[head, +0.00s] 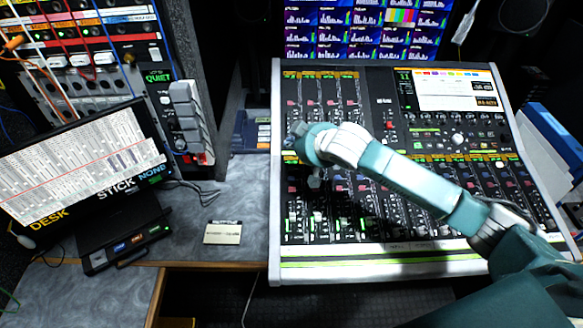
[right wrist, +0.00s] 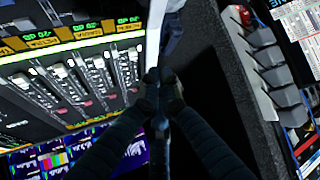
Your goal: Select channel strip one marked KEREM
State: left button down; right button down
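The mixing console (head: 345,258) stands right of centre in the head view, with rows of channel strips and small yellow labels. The left-hand strips (head: 298,200) show below my arm; their names are too small to read, so I cannot tell which says KEREM. My right arm crosses the console from the lower right. My right gripper (head: 297,138) is over its left edge, partly hidden by my wrist. In the right wrist view its fingertips (right wrist: 159,78) are together with nothing visible between them, near the console's white side edge (right wrist: 155,35). Yellow labels (right wrist: 85,30) appear upside down there. My left gripper is out of view.
A monitor wall (head: 365,30) stands behind the console. To the left are a tilted screen (head: 75,165), a patch rack (head: 90,40), grey levers (head: 187,115) and a small card (head: 222,232) on the grey desk. The desk between the card and console is clear.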

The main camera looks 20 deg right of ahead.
jog(key=shift+f, duration=0.1)
jog(key=b, duration=0.8)
send_over(292, 173)
jog(key=f, duration=0.6)
jog(key=shift+s+f, duration=0.25)
jog(key=shift+f, duration=0.15)
jog(key=shift+w+f, duration=0.15)
jog(key=shift+f, duration=0.7)
jog(key=shift+f, duration=0.15)
jog(key=shift+f, duration=0.25)
